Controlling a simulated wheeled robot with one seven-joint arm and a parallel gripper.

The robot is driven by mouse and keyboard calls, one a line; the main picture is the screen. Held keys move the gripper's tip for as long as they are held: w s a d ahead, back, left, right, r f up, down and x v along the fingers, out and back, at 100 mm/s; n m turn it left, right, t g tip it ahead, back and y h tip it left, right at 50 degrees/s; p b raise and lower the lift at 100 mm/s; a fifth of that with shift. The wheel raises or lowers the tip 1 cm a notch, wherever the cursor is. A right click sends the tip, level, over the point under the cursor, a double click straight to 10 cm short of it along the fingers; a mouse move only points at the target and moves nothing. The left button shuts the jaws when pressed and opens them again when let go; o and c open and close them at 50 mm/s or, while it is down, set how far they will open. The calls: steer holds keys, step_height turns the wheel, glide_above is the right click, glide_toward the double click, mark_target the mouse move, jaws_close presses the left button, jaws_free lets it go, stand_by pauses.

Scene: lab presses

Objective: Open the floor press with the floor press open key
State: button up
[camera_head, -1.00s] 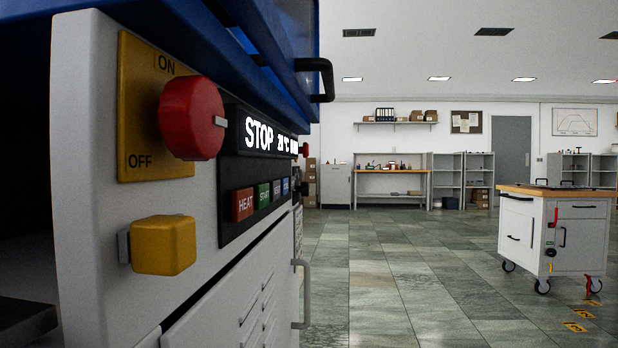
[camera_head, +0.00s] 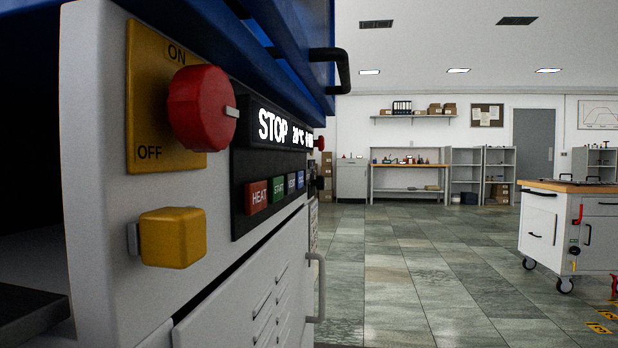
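The floor press (camera_head: 95,150) stands close on the left, with a white-grey body and a blue upper part (camera_head: 270,62). Its front panel carries a red rotary knob (camera_head: 198,108) on a yellow ON/OFF plate (camera_head: 152,75). A yellow block-shaped button (camera_head: 172,238) sits below the knob. A dark display (camera_head: 270,127) reads STOP and a temperature. Below it is a row of small keys, including a red HEAT key (camera_head: 256,196) and a green key (camera_head: 278,190). I cannot tell which one is the open key. My gripper is not in view.
A black handle (camera_head: 343,70) juts from the blue part, and a grey handle (camera_head: 318,287) from the lower door. A wheeled cabinet (camera_head: 541,228) stands at right. A workbench (camera_head: 408,166) and shelves (camera_head: 465,170) line the back wall. The tiled floor (camera_head: 420,270) between is clear.

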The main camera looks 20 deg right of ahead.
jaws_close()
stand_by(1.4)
